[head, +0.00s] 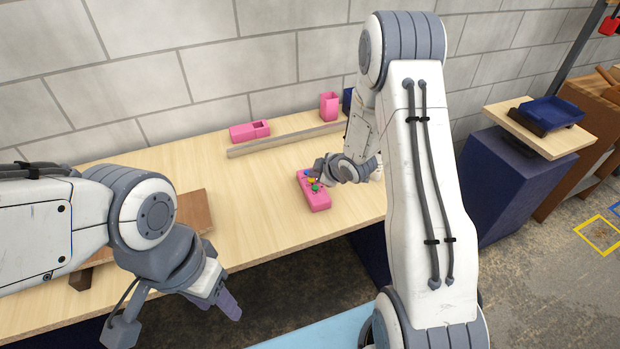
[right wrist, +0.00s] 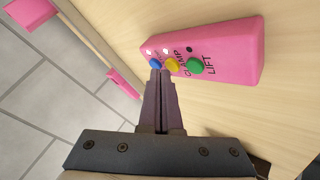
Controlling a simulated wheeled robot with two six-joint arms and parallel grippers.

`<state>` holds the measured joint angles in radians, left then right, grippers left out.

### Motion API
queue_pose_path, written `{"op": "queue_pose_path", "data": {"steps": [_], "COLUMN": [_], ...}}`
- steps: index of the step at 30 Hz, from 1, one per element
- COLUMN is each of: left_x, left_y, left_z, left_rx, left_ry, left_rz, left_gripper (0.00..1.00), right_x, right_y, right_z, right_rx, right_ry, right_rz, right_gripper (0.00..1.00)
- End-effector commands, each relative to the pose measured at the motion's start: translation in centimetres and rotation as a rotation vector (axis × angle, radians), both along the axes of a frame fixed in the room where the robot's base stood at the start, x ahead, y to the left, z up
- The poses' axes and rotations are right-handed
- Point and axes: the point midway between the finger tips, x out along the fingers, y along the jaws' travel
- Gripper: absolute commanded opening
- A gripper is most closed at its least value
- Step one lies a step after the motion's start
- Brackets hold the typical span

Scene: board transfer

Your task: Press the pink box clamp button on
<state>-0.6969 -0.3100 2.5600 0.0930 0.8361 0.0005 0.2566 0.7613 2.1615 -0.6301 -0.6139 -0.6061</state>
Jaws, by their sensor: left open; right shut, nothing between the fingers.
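The pink button box (head: 318,200) lies on the wooden table; in the right wrist view (right wrist: 238,45) it carries a blue button (right wrist: 155,63), a yellow button (right wrist: 172,65) and a green button (right wrist: 195,66). The lettering CLAMP is beside the yellow button, LIFT beside the green. Two small spots above the blue and yellow buttons look white; the one above green is dark. My right gripper (right wrist: 160,76) is shut and empty, its tips close to the blue and yellow buttons; contact cannot be told. My left gripper (head: 224,298) is open and empty, off the table's front edge.
A pink open box (head: 250,131) and a pink upright holder (head: 329,106) stand behind a long wooden rail (head: 285,139). A brown board (head: 194,212) lies at the left, partly behind my left arm. The table (head: 270,220) is clear left of the button box.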

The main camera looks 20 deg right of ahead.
Motion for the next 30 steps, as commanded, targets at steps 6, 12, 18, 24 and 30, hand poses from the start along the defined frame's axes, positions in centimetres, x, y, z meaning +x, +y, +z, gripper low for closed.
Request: {"op": "queue_pose_path", "data": {"steps": [6,12,18,24,30], "left_x": [0.0,0.0,0.0,0.0,0.0], "left_y": [0.0,0.0,0.0,0.0,0.0], "left_z": [0.9,0.8,1.4,3.0,4.6], "left_rx": [0.0,0.0,0.0,0.0,0.0], "left_ry": [0.0,0.0,0.0,0.0,0.0], "left_rz": [0.0,0.0,0.0,0.0,0.0], "left_gripper": [0.5,0.5,0.5,0.5,0.5], "right_x": [0.0,0.0,0.0,0.0,0.0], "right_y": [0.0,0.0,0.0,0.0,0.0], "right_z": [1.2,1.1,1.8,3.8,5.8], "right_rx": [0.001,0.0,0.0,0.0,-0.001], "right_ry": [0.0,0.0,-0.001,-0.001,0.0], "right_rz": [-0.001,0.0,-0.001,0.0,0.001], "right_gripper": [0.0,0.0,0.0,0.0,0.0]}}
